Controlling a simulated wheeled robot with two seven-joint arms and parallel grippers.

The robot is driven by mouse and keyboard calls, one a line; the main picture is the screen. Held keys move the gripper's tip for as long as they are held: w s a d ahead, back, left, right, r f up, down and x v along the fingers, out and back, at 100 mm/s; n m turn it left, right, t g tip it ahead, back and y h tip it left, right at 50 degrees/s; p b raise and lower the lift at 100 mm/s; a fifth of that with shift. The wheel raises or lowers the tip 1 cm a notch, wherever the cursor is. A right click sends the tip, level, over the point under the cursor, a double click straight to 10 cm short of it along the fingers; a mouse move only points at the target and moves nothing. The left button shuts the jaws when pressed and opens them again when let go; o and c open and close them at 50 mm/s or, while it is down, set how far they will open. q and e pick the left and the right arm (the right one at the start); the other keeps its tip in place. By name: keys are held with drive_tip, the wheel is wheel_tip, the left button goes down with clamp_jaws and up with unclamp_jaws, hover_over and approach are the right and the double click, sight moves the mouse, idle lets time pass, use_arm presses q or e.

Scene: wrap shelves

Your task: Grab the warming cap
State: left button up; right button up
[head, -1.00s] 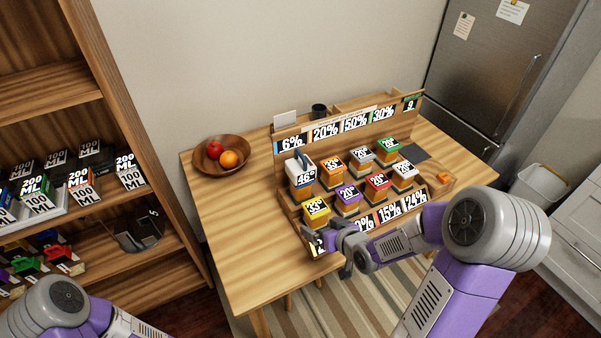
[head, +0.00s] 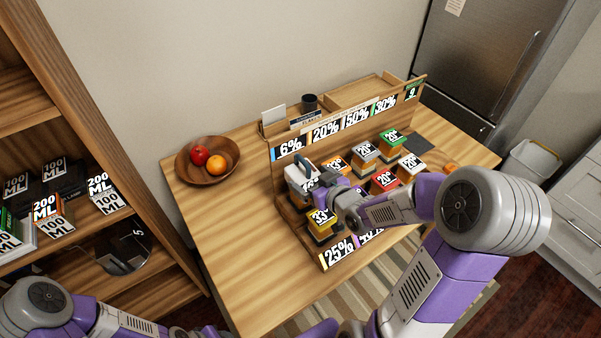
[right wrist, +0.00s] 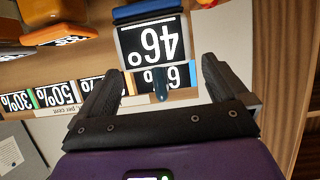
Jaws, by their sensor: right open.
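A white cap labelled 46°, with a blue handle (head: 295,173), sits at the left end of the back row on the wooden rack (head: 283,207). It looks like the warming cap. In the right wrist view its label (right wrist: 150,42) shows upside down, just beyond my fingers. My right gripper (head: 322,183) is beside it in the head view and partly covers it. In the right wrist view my right gripper (right wrist: 160,68) is open, with its two fingers spread and nothing held between them. My left gripper is not in view.
Other labelled caps, such as a yellow 33° one (head: 322,217) and a red one (head: 384,181), stand close by on the rack. Percentage signs (head: 325,131) line its back board. A fruit bowl (head: 208,175) stands left on the table, with bare wood around it.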

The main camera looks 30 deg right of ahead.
sight(310, 178)
drive_tip(key=x, duration=0.2)
drive_tip(key=b+x, duration=0.1)
drive_tip(key=x, duration=0.1)
drive_tip(key=shift+w+d+f, duration=0.15)
drive_tip(key=shift+w+f, duration=0.1)
drive_tip(key=shift+f, duration=0.1)
drive_tip(key=shift+w+f, duration=0.1)
drive_tip(key=shift+w, duration=0.35)
